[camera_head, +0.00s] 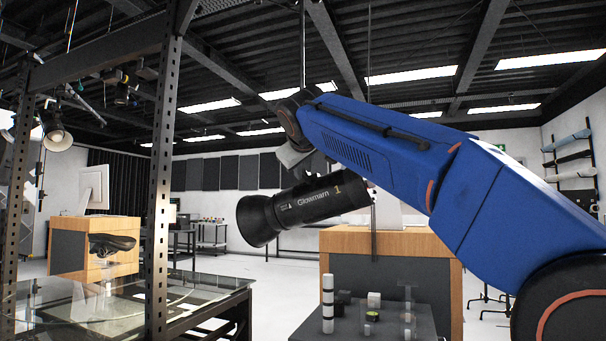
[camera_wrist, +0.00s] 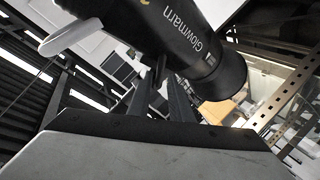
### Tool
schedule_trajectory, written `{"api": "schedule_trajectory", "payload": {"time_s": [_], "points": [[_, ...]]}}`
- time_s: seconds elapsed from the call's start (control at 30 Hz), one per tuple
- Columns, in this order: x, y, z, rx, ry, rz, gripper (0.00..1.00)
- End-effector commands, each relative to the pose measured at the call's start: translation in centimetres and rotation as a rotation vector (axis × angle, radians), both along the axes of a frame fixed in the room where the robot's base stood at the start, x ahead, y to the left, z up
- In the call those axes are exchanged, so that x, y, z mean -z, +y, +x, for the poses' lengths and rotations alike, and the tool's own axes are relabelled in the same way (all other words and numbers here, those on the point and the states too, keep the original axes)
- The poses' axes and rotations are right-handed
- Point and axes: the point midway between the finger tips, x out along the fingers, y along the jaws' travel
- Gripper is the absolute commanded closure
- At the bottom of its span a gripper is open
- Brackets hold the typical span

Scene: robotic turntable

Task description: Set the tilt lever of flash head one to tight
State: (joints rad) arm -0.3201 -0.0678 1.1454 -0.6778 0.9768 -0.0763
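Flash head one (camera_head: 305,206), a black cylinder marked "Glowmarn" and "1", hangs tilted in the middle of the head view, its wide end to the left. It fills the top of the wrist view (camera_wrist: 165,30). A pale rounded bar (camera_wrist: 70,37) sticks out to its left there; I cannot tell if it is the tilt lever. No lever shows clearly in the head view. My gripper (camera_wrist: 161,92) points toward the flash head, its two dark fingers apart with nothing seen between them. In the head view the fingers are hidden, apparently behind the flash head.
A dark metal post (camera_head: 163,170) and a glass-topped table (camera_head: 85,310) stand at the left. A low grey table (camera_head: 400,325) with small items is below right of the flash head, before a wooden desk (camera_head: 440,250). A lamp (camera_head: 55,132) hangs at the upper left.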

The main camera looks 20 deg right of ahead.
Motion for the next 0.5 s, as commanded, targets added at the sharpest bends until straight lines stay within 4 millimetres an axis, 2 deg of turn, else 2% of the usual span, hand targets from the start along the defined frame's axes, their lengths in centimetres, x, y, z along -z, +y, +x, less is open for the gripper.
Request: {"api": "schedule_trajectory", "payload": {"time_s": [0.2,0.5], "points": [[0.6,-0.6,2.0,0.001,-0.001,0.001,0.81],[0.8,-0.7,2.6,-0.001,-0.001,0.000,0.81]]}}
